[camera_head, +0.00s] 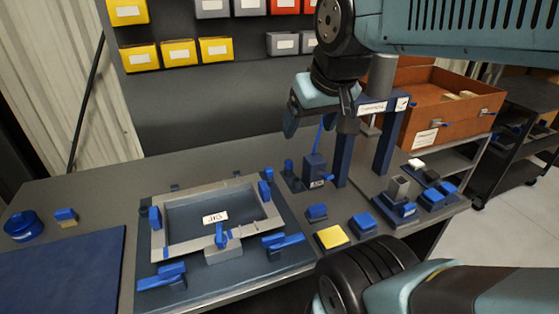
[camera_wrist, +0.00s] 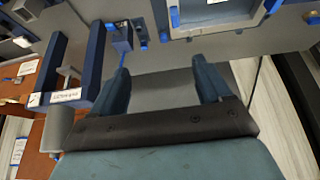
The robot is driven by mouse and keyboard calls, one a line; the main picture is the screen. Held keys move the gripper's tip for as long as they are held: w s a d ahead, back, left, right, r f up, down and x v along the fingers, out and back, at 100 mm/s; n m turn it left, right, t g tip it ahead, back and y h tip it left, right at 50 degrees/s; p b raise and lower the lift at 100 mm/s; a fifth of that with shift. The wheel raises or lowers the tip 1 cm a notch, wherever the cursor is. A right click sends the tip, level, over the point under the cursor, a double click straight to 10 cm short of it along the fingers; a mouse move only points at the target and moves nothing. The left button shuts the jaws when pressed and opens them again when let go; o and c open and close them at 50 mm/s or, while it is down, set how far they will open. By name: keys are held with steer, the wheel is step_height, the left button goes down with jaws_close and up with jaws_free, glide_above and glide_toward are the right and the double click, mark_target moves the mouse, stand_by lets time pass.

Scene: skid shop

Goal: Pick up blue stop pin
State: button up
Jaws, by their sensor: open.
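Several small blue parts are in view, and I cannot tell for certain which is the stop pin. A small upright blue peg (camera_head: 288,167) stands on the bench beside a dark blue block, between the jig and the press. Another upright blue piece (camera_head: 221,236) is at the front rail of the grey jig frame (camera_head: 180,252). My gripper (camera_head: 320,122) is above the bench in front of the back panel, over the block's area. It is open, and the wrist view shows its two fingers (camera_wrist: 163,78) apart with nothing between them.
The dark blue block (camera_head: 314,170) has a thin blue lever rising towards my gripper. A dark blue press frame (camera_head: 385,140) stands close on the right. An orange-brown crate (camera_head: 440,105) is behind it. A yellow pad (camera_head: 332,237) and blue blocks lie in front. The back bench is clear.

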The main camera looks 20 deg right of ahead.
steer(key=shift+w, duration=0.25)
steer(key=c, duration=0.3)
steer(key=shift+g+y, duration=0.3)
steer(key=shift+g, duration=0.5)
steer(key=w, duration=0.3)
steer(key=w+d, duration=0.1)
steer(key=w, duration=0.1)
steer(key=w+d, duration=0.1)
steer(key=w, duration=0.2)
steer(key=shift+w+f, duration=0.35)
steer(key=shift+f, duration=0.05)
steer(key=shift+c, duration=0.4)
steer(key=g, duration=0.4)
glide_above(289, 161)
step_height(289, 161, down, 16)
steer(key=f, duration=0.8)
steer(key=shift+d, duration=0.2)
steer(key=shift+w+a+f, duration=0.1)
steer(key=shift+f, duration=1.15)
steer(key=shift+a+f, duration=0.1)
steer(key=shift+f, duration=1.15)
